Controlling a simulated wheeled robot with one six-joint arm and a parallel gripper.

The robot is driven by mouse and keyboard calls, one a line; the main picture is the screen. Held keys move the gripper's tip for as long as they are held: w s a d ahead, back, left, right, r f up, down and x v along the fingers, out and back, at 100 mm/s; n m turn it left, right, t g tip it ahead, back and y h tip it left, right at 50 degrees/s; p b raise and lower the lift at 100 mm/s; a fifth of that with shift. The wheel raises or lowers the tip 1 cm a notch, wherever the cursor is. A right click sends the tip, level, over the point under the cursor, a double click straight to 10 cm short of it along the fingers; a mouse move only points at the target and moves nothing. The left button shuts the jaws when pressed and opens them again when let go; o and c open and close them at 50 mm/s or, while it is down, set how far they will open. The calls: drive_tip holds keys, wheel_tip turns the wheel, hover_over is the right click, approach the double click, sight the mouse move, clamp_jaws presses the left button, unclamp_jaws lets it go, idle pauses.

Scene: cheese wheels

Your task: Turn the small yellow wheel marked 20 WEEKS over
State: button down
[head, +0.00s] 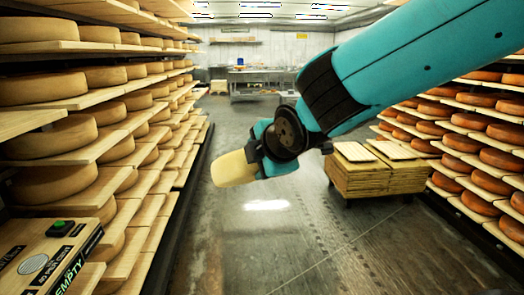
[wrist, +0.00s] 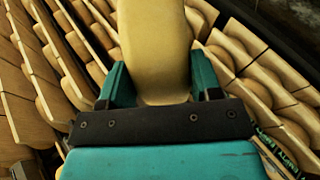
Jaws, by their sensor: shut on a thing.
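The small yellow wheel (head: 233,168) is held in my gripper (head: 256,160) in mid-air over the aisle in the head view. It is pale yellow and seen edge-on, tilted, jutting out to the left of the jaws. In the wrist view the wheel (wrist: 154,45) stands between the two teal fingers of my gripper (wrist: 152,85), which are shut on it. No 20 WEEKS marking shows on the visible surfaces, so I cannot tell which face is which.
Wooden shelves (head: 60,165) with large cheese wheels line the left side. Orange wheels (head: 460,141) fill shelves on the right. A stack of boards (head: 362,172) stands on the floor behind my arm. A box marked EMPTY (head: 50,255) with a green button is at lower left.

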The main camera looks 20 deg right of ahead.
drive_tip(key=shift+w+r+g+p, duration=0.55)
drive_tip(key=shift+g+p, duration=0.45)
drive_tip(key=shift+p, duration=1.5)
drive_tip(key=shift+w+r+g+p, duration=0.3)
drive_tip(key=shift+r+g+p, duration=0.5)
drive_tip(key=shift+p, duration=1.7)
drive_tip(key=shift+w+f+g+p, duration=0.1)
drive_tip(key=shift+f+g+p, duration=0.05)
drive_tip(key=shift+g+p, duration=0.2)
drive_tip(key=shift+w+p, duration=0.15)
drive_tip(key=shift+p, duration=0.4)
drive_tip(key=g+p, duration=0.1)
drive_tip(key=p, duration=0.1)
drive_tip(key=w+g+p, duration=0.1)
drive_tip(key=g+p, duration=0.1)
drive_tip(key=p, duration=0.1)
drive_tip(key=shift+w+a+r, duration=0.1)
drive_tip(key=shift+w+r, duration=0.1)
drive_tip(key=g+p, duration=0.1)
drive_tip(key=p, duration=0.2)
drive_tip(key=shift+w+r, duration=0.1)
drive_tip(key=shift+w, duration=0.3)
drive_tip(key=shift+w+g+p, duration=0.15)
drive_tip(key=shift+g+p, duration=0.3)
drive_tip(key=shift+p, duration=0.3)
drive_tip(key=shift+w+r+g+p, duration=0.1)
drive_tip(key=shift+w+g+p, duration=0.4)
drive_tip(key=shift+p, duration=0.6)
drive_tip(key=shift+s, duration=0.1)
